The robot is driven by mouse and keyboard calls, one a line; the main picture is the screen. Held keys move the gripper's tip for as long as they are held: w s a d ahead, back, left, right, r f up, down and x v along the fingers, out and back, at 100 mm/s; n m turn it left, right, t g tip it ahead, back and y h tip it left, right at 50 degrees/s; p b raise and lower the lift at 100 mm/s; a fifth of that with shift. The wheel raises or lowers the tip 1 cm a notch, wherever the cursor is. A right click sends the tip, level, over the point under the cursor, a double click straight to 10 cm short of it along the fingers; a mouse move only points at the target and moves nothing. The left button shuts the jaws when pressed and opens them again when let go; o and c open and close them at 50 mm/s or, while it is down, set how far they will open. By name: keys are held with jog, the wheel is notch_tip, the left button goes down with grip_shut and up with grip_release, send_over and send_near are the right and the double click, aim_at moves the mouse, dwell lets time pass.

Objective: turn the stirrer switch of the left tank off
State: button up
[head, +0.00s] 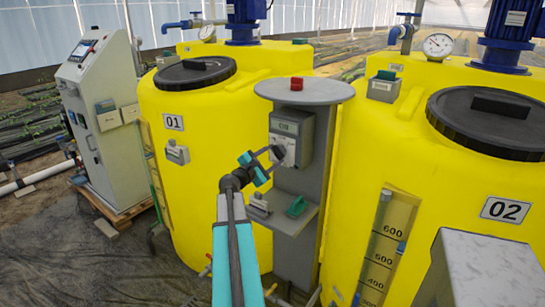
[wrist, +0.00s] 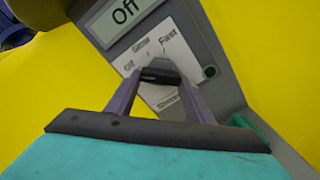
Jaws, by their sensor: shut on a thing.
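A grey switch box (head: 291,138) is fixed to a grey post between the two yellow tanks. My gripper (head: 273,158) reaches the front of this box. Its two fingers are shut on the dark rotary knob (wrist: 160,75) in the middle of the plate. The fingers hide much of the knob, so I cannot tell which mark it points at.
The left tank (head: 205,115) is marked 01 and the right tank (head: 365,145) 02. A red button (head: 297,83) sits on the round grey top (head: 325,92) above the box. A small shelf (head: 281,219) with a green item (head: 297,207) is below. A control cabinet (head: 115,150) stands far left.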

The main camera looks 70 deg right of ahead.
jog(key=shift+r, duration=0.1)
jog(key=o, duration=1)
jog(key=shift+o, duration=0.2)
jog(key=shift+a, duration=0.1)
jog(key=b+v, duration=0.2)
jog(key=v, duration=1.1)
jog(key=shift+a, duration=0.25)
jog(key=shift+w, duration=0.15)
